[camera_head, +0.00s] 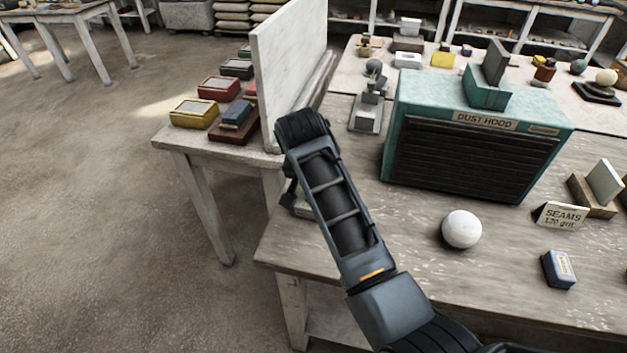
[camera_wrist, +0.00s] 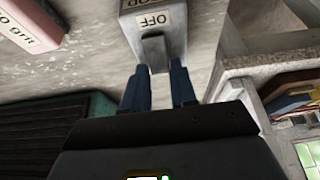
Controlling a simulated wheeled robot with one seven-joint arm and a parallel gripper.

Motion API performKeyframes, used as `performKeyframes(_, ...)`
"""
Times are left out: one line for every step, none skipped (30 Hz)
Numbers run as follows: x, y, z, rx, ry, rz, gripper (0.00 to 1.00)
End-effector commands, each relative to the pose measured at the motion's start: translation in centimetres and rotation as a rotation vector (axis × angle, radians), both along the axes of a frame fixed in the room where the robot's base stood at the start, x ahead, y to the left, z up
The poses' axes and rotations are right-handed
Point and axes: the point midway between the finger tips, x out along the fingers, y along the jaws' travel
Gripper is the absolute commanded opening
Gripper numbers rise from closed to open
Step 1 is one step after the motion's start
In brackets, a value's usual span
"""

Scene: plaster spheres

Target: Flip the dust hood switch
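The dust hood (camera_head: 470,160) is a teal box with a dark slatted front and a "DUST HOOD" label, standing on the workbench. In the wrist view, a grey switch box (camera_wrist: 178,28) with an "OFF" label and a grey lever (camera_wrist: 154,50) is just ahead of my gripper (camera_wrist: 158,82). Its two blue-grey fingers are apart, one on each side of the lever's line. I cannot tell whether they touch it. In the head view my arm hides the fingers and most of the area around them.
A white ball (camera_head: 462,229), a "SEAMS" card (camera_head: 560,216) and a small blue box (camera_head: 558,269) are on the bench. A pale upright panel (camera_head: 285,65) stands left of the hood. A side table (camera_head: 172,140) holds several coloured boxes. Floor is clear at left.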

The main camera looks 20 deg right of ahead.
Motion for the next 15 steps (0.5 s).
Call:
performKeyframes(0.00, -0.01, -0.01, 0.000, 0.000, 0.000, 0.32)
performKeyframes(0.00, -0.01, -0.01, 0.001, 0.001, 0.000, 0.35)
performKeyframes(0.00, -0.02, -0.01, 0.001, 0.001, 0.000, 0.39)
performKeyframes(0.00, -0.01, 0.00, 0.001, 0.001, 0.000, 0.42)
performKeyframes(0.01, -0.01, 0.00, 0.001, 0.001, 0.000, 0.44)
performKeyframes(0.01, -0.01, 0.00, 0.001, 0.001, 0.000, 0.48)
performKeyframes(0.01, -0.01, 0.00, 0.001, 0.001, 0.000, 0.49)
performKeyframes(0.01, -0.01, 0.00, 0.001, 0.001, 0.000, 0.49)
performKeyframes(0.01, 0.00, 0.01, 0.001, 0.001, 0.000, 0.49)
performKeyframes(0.01, 0.00, 0.01, 0.001, 0.001, 0.000, 0.49)
performKeyframes(0.01, 0.00, 0.01, 0.001, 0.001, 0.000, 0.49)
performKeyframes(0.01, 0.01, 0.02, 0.001, 0.001, 0.000, 0.49)
performKeyframes(0.01, 0.02, 0.05, 0.001, 0.001, 0.000, 0.49)
performKeyframes(-0.01, 0.03, 0.11, 0.001, 0.001, 0.000, 0.49)
performKeyframes(-0.05, 0.09, 0.27, 0.001, 0.000, 0.000, 0.49)
